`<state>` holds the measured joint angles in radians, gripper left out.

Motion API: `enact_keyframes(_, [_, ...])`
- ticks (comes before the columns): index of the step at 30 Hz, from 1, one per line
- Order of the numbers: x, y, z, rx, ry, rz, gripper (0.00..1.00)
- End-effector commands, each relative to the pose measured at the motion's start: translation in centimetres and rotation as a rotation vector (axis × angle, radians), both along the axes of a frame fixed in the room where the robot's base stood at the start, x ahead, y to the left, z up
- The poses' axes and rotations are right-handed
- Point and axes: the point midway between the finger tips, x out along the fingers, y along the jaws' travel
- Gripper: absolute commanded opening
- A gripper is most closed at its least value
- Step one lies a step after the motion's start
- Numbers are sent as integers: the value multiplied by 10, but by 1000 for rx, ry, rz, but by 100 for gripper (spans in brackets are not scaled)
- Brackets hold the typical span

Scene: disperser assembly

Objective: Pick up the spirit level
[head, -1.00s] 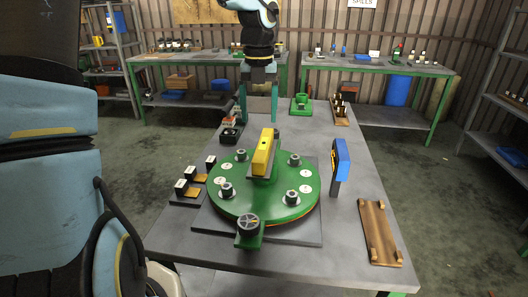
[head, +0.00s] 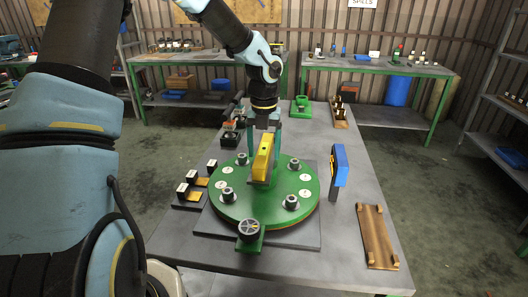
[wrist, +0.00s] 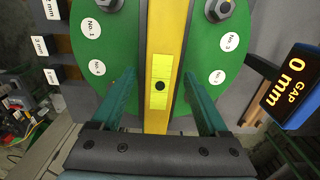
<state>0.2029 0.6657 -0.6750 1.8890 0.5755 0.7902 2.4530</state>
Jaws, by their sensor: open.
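The yellow spirit level (head: 263,158) stands on the middle of the green round disperser plate (head: 230,208). In the wrist view the spirit level (wrist: 165,70) runs lengthwise up the picture, with its pale vial and a dark dot near the jaws. My gripper (wrist: 160,90) is open, with one teal finger on each side of the level and a gap on both sides. In the head view my gripper (head: 271,132) is at the far end of the level; the level hides part of it.
A blue gap gauge (head: 340,165) stands right of the plate and reads 0 mm in the wrist view. A wooden rack (head: 376,236) lies at the table's right front. Labelled blocks (head: 190,178) sit left. Bolts with nuts (head: 291,202) stand up from the plate.

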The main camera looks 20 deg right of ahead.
Motion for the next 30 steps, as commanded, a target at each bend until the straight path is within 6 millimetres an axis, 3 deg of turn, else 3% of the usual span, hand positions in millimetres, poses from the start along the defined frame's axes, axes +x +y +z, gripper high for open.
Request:
enact_keyframes(8, [0, 0, -4, -1, -2, 1, 78])
enact_keyframes(27, [0, 0, -4, 0, -1, 1, 7])
enact_keyframes(30, [0, 0, -4, 0, -1, 1, 0])
